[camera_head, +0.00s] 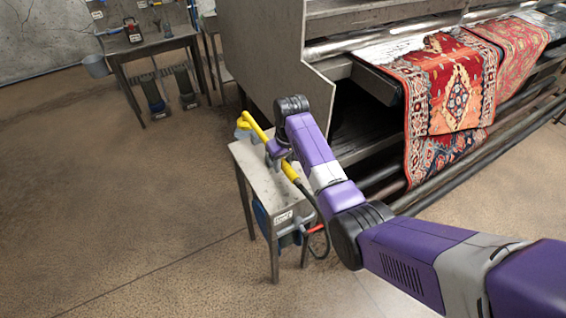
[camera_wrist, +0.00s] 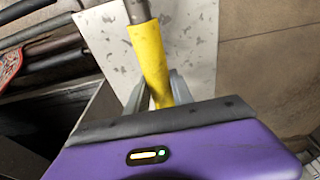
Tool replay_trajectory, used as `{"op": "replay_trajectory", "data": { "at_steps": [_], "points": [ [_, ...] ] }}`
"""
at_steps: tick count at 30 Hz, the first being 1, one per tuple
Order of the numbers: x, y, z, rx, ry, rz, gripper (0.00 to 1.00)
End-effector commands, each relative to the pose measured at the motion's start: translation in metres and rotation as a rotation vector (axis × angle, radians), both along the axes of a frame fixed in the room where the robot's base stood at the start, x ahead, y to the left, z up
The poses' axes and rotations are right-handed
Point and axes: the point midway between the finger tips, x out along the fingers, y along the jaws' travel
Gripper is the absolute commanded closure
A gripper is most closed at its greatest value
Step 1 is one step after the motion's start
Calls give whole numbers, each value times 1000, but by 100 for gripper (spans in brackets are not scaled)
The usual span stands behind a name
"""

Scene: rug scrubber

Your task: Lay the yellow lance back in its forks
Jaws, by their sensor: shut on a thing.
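The yellow lance (camera_head: 290,171) lies slanted above or on the small grey table (camera_head: 283,195) beside the machine; I cannot tell whether it touches the top. Its yellow head end (camera_head: 246,120) points to the upper left, and a dark hose leaves its lower end. My gripper (camera_head: 277,150) is shut on the lance around its middle. In the wrist view, the yellow shaft (camera_wrist: 151,62) runs between the two grey fingers of my gripper (camera_wrist: 158,88), with a grey-brown part at its top end. The forks cannot be made out in either view.
The machine (camera_head: 277,45) with a red patterned rug (camera_head: 450,85) and long rollers stands right of the table. The hose (camera_head: 325,225) hangs off the table's front right, near a red handle (camera_head: 314,229). A workbench (camera_head: 150,48) stands at upper left. The left floor is free.

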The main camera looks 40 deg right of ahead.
Motion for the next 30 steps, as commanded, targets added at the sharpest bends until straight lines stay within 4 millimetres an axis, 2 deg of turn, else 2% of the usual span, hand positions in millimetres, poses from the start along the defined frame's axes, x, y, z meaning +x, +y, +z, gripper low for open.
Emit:
{"op": "replay_trajectory", "data": {
  "at_steps": [15, 30],
  "points": [
    [2, -1, -29, -2, -5, 0, 100],
    [2, -1, -32, -2, -5, 0, 100]
  ]
}}
